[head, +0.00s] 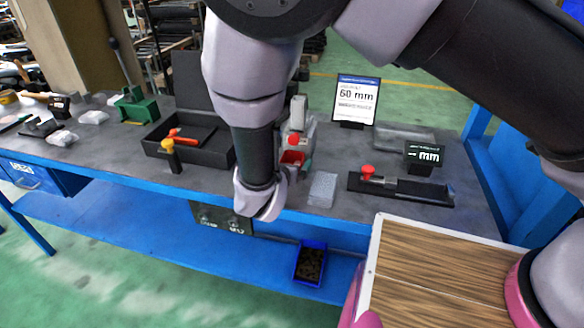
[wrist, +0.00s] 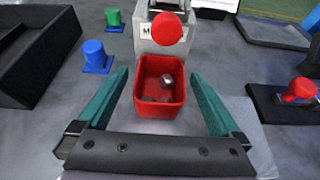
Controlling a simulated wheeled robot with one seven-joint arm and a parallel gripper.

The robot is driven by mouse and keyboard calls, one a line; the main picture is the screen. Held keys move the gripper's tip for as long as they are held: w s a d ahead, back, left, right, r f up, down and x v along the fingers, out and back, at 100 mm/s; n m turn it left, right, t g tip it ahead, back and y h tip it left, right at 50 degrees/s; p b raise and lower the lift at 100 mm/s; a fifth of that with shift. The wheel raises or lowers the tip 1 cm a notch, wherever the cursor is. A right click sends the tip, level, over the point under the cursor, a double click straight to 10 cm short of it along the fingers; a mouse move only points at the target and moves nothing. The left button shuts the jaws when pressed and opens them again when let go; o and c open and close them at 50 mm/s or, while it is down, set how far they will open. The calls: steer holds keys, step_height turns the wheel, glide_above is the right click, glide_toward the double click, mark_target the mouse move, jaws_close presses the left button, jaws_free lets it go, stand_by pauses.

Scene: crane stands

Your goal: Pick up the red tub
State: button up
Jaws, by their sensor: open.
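The red tub (wrist: 160,92) is an open-topped rectangular container with a metal nut-like piece and other small dark bits inside. It stands on the grey bench top, in front of a grey device with a red round knob (wrist: 167,28). In the wrist view my gripper (wrist: 160,85) is open, with one green finger on each side of the tub and visible gaps between. In the head view the tub (head: 292,158) shows partly beside my arm, which hides its left side. My gripper's fingers are hidden in the head view.
A black tray (head: 205,150) with an orange-handled tool lies to the left. A blue block with a green knob (wrist: 115,20) is at the upper left. A clear bag (head: 322,190) and a black holder with a red knob (head: 400,188) are on the right.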

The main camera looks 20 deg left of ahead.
steer(key=shift+x, duration=0.75)
steer(key=c, duration=1.4)
steer(key=shift+o, duration=0.2)
steer(key=shift+r, duration=0.2)
